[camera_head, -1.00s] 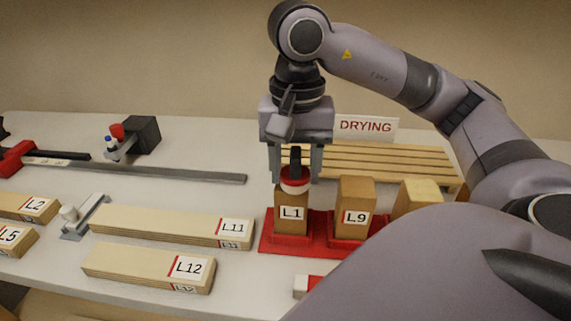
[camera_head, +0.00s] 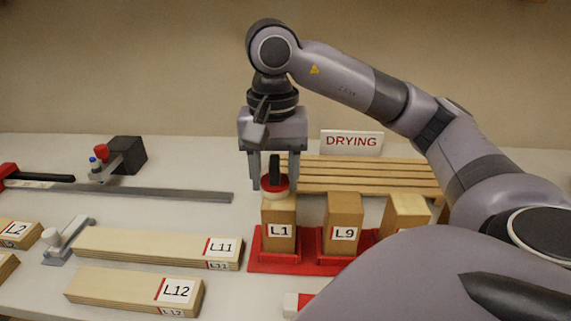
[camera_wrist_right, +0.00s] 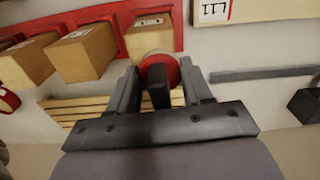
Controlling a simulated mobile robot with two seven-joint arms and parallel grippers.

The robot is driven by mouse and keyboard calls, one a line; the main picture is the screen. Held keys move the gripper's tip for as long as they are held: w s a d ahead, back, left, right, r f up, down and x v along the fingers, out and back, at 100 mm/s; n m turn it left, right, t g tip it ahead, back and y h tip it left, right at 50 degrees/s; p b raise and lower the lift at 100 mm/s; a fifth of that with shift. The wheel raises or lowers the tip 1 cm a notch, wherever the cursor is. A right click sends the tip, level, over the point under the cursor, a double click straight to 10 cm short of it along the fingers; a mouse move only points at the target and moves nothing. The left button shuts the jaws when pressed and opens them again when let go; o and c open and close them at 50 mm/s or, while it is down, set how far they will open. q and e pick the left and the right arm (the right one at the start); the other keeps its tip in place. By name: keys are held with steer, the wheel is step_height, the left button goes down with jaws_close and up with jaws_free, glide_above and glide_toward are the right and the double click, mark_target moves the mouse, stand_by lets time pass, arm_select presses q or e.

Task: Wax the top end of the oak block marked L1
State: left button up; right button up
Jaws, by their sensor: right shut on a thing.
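The oak block marked L1 (camera_head: 279,232) stands upright in a red stand (camera_head: 262,262) in the head view. My right gripper (camera_head: 274,174) is above it, shut on the black handle of a round red applicator with a pale pad (camera_head: 275,193). The pad is at the block's top end, toward its back; contact with the wood looks likely but I cannot be sure. In the right wrist view the applicator (camera_wrist_right: 162,68) sits between the fingers, against block L1 (camera_wrist_right: 150,38). My left gripper is not in view.
Blocks L9 (camera_head: 343,222) and another (camera_head: 405,212) stand to the right in the stand. Behind is a slatted rack (camera_head: 370,175) with a DRYING sign (camera_head: 351,142). Blocks L11 (camera_head: 150,246) and L12 (camera_head: 130,288) lie left. My right arm hides the lower right.

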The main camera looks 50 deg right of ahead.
steer(key=shift+w+a, duration=0.15)
steer(key=shift+a, duration=0.05)
steer(key=shift+s+f, duration=0.15)
steer(key=shift+s, duration=0.35)
steer(key=shift+s+a, duration=0.15)
steer(key=shift+s, duration=1.15)
steer(key=shift+w+a+r, duration=0.3)
steer(key=shift+w+a, duration=0.1)
steer(key=shift+w, duration=0.05)
steer(key=shift+w+a+p, duration=0.4)
steer(key=shift+w, duration=0.2)
steer(key=shift+s+d+f, duration=0.1)
steer(key=shift+d+f, duration=0.05)
steer(key=shift+d, duration=0.45)
steer(key=shift+s+d+b, duration=0.15)
steer(key=shift+d+b, duration=0.4)
steer(key=shift+d, duration=0.65)
steer(key=shift+a+p, duration=0.35)
steer(key=shift+a, duration=0.6)
